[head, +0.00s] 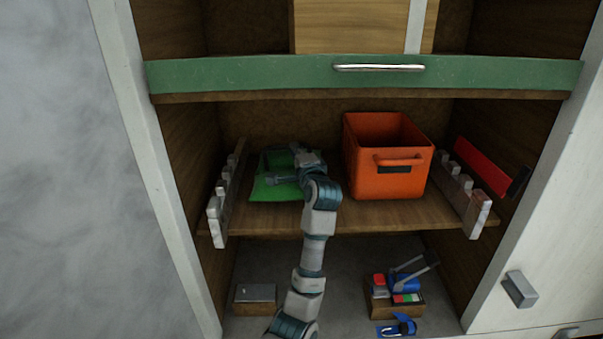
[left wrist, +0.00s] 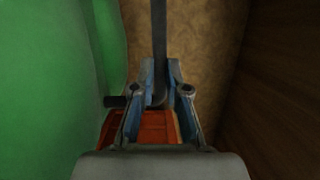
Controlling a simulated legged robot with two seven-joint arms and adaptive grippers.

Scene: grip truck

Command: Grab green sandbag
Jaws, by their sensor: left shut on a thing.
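The green sandbag (head: 268,190) sits on the left part of the middle shelf, partly hidden by my left arm. It fills the left side of the left wrist view (left wrist: 50,80), close beside the gripper. My left gripper (head: 300,161) is at the sandbag's right and upper side in the head view. In the left wrist view its fingers (left wrist: 160,95) are close together around a dark upright strap, which seems to belong to the sandbag. How the strap joins the bag is hidden. My right gripper is not in view.
An orange crate (head: 386,183) stands just right of my left arm. Notched pale rails (head: 224,200) flank the shelf, with a red bar (head: 483,166) at the right. A green drawer front (head: 250,75) is above. Small items (head: 402,285) lie on the lower level.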

